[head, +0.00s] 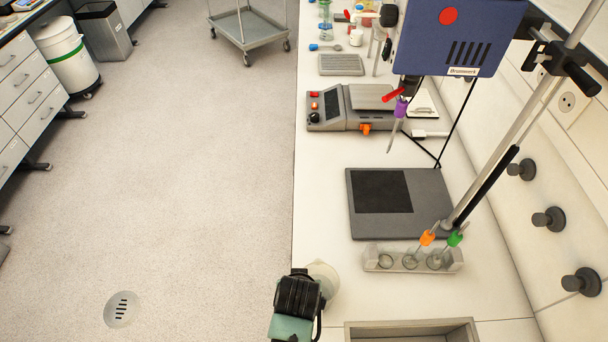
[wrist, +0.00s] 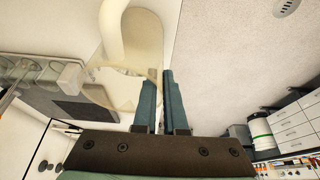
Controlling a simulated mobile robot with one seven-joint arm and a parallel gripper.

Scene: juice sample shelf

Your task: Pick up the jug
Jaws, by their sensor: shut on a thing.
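The jug (head: 324,272) is a pale translucent vessel at the left edge of the white bench, partly hidden behind my gripper in the head view. In the wrist view the jug (wrist: 127,70) fills the upper middle, with a thick cream curved part at the top. My gripper (head: 309,283) reaches it from the near side. In the wrist view its teal fingers (wrist: 161,75) are close together at the jug's right side, shut on it. The exact part between the fingertips is hard to make out. I cannot tell whether the jug's base touches the bench.
A rack (head: 385,263) with orange- and green-capped tubes stands right of the jug. A grey tray (head: 410,326) lies at the near edge. Behind are a dark stand base (head: 430,192) with a metal pole and a scale (head: 330,106). Open floor lies to the left.

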